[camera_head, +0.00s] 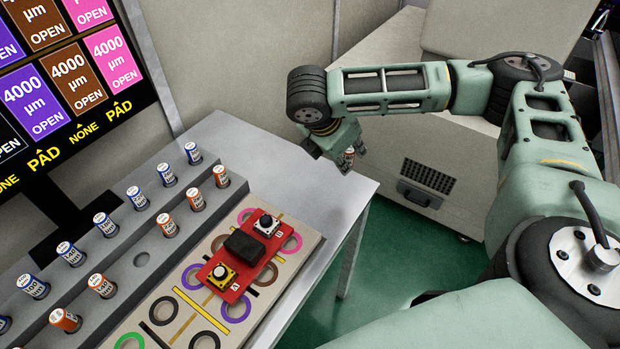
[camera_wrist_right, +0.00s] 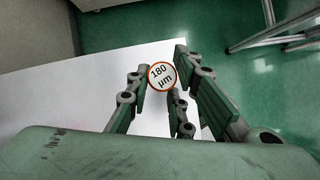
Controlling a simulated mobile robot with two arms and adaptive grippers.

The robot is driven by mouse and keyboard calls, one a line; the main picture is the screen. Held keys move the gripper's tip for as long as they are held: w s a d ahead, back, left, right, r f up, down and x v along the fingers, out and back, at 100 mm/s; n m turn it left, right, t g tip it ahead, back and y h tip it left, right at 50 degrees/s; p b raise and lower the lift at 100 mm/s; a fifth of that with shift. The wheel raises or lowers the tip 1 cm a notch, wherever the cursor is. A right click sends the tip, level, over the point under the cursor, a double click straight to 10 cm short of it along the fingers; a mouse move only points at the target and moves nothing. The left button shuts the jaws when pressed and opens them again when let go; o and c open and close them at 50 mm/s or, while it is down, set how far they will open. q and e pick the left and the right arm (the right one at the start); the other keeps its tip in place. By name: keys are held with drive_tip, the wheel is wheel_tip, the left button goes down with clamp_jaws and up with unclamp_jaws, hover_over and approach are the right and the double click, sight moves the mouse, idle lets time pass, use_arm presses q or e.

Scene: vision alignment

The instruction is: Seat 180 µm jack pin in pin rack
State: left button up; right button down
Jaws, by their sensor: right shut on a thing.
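My right gripper (camera_head: 340,152) is shut on the 180 µm jack pin (camera_head: 349,157) and holds it near the far right edge of the table. The right wrist view shows the pin's round white top (camera_wrist_right: 161,76) with an orange rim, reading "180 µm", between the fingers (camera_wrist_right: 160,84). The grey pin rack (camera_head: 122,245) is at the left, with a row of blue pins (camera_head: 103,224) and a lower row of orange pins (camera_head: 194,198). A dark empty hole (camera_head: 142,259) shows in the orange row. My left gripper is not in view.
A beige board with coloured rings (camera_head: 160,309) lies right of the rack, with a red block (camera_head: 235,276) bearing two buttons on it. The grey table (camera_head: 280,165) is bare behind the board. A sign display (camera_head: 60,80) stands at the left, and a pale cabinet (camera_head: 430,160) beyond the table.

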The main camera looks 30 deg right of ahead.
drive_tip(key=w+a+f, duration=0.2)
drive_tip(key=w+a, duration=0.1)
drive_tip(key=w+a+f, duration=0.3)
drive_tip(key=shift+w+f, duration=0.15)
drive_tip(key=shift+w, duration=0.05)
drive_tip(key=shift+f+p, duration=0.4)
drive_tip(key=shift+f, duration=1.55)
drive_tip(key=c, duration=1.6)
unclamp_jaws()
drive_tip(key=shift+f, duration=0.1)
drive_tip(key=shift+o, duration=0.2)
